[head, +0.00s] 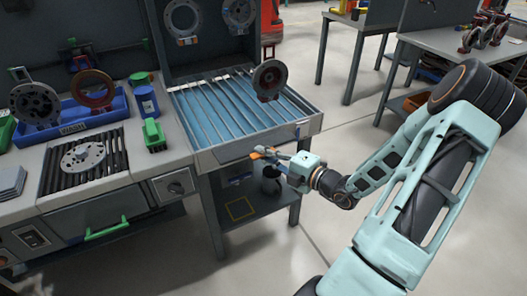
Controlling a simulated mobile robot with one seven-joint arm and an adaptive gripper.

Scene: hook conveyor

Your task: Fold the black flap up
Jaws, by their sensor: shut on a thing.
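My gripper (264,153), with orange-tipped fingers, is at the front rail (228,152) of the slatted blue drip tray, near the middle of the picture. It is shut on what looks like the black flap at that rail. The flap is small here and mostly hidden by the fingers, so its angle cannot be told. My arm reaches in from the right.
The bench at left holds a blue wash bin (70,120), a blue cup (146,101) and a green brush (154,135). A shelf with a dark bottle (271,179) is below the tray. Open floor lies behind.

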